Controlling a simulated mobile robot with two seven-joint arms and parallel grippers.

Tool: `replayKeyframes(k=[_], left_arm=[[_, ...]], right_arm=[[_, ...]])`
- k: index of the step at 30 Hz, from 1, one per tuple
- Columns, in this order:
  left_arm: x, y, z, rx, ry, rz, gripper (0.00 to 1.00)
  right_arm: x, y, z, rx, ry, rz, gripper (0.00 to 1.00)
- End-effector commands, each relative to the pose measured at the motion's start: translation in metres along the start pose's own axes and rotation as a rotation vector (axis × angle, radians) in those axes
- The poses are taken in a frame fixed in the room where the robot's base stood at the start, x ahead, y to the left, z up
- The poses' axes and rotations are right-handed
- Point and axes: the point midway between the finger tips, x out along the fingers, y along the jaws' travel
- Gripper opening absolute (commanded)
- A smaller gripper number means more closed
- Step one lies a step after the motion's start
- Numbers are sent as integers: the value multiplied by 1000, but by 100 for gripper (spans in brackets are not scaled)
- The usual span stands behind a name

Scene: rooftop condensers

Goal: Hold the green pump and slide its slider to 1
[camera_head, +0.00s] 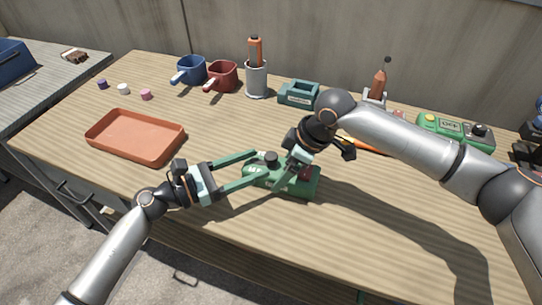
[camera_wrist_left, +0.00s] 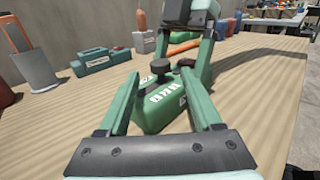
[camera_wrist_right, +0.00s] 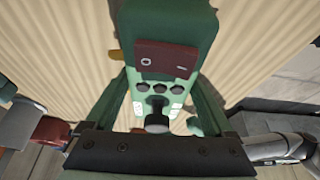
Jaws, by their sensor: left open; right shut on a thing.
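The green pump (camera_head: 258,181) lies on the wooden table near its front edge. In the right wrist view the pump (camera_wrist_right: 150,20) shows a dark red piece (camera_wrist_right: 166,58) marked "O" and a dash, a row of dark buttons, and a black knob (camera_wrist_right: 157,118). My right gripper (camera_head: 289,178) reaches down over the pump and is shut on its body, a finger on either side. My left gripper (camera_head: 262,163) is open, its fingers spread around the pump's left end. In the left wrist view the pump (camera_wrist_left: 160,112) stands between these fingers; I cannot tell whether they touch it.
An orange tray (camera_head: 135,136) lies at the left. Blue (camera_head: 190,70) and red (camera_head: 221,76) mugs, a grey cup (camera_head: 257,80) with an orange-handled tool, a teal block (camera_head: 299,95) and a green-yellow device (camera_head: 455,132) stand along the back. The table's front right is clear.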

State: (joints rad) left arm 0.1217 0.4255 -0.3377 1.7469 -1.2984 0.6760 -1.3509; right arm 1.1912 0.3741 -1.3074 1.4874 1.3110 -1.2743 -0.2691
Motion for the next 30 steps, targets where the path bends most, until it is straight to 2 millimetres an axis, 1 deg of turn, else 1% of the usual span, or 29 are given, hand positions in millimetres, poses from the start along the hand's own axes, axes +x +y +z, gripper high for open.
replayKeyframes(k=[1,3,6,9,14,20,23,30], left_arm=[[11,0,1,-1,-3,0,66],[24,0,2,0,-3,-1,66],[37,0,1,-2,-2,-1,66],[46,0,0,-2,-1,-1,66],[51,0,0,-1,1,-1,66],[51,0,0,-1,1,-1,66],[51,0,0,-1,1,-1,57],[51,0,0,-1,1,-1,30]], right_arm=[[-1,0,-1,0,3,2,0],[-1,0,-1,0,3,2,0],[-1,0,-1,0,3,2,0],[-1,1,-1,0,3,2,0],[-1,1,-1,0,3,2,0],[-1,1,-1,0,3,2,0],[-1,1,-1,-1,3,2,0],[-1,1,-1,0,3,2,0]])
